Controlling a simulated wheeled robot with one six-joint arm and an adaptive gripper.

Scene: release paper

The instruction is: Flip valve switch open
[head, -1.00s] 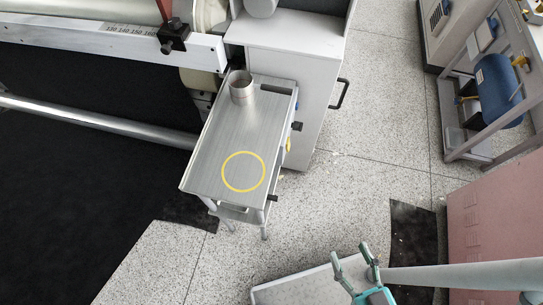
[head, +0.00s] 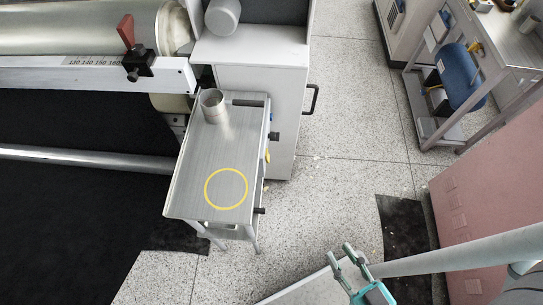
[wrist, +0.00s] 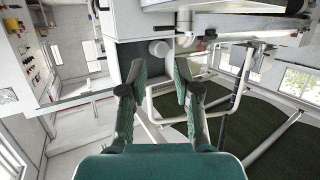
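A red lever (head: 126,30) stands upright on a black block (head: 138,64), on a white scale rail at the upper left of the head view. It is the only thing there that looks like a valve switch, but I cannot be sure it is one. I cannot pick it out in the wrist view. My gripper (head: 343,252) is at the lower middle of the head view, far from the lever. Its two green fingers also show in the wrist view (wrist: 160,82). They are apart with nothing between them.
A metal cart (head: 190,180) with a yellow ring and a steel cup (head: 212,106) stands between me and the machine. Behind it is a grey cabinet (head: 250,90). A pink cabinet (head: 490,180) is at the right. Speckled floor (head: 335,180) lies open in the middle.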

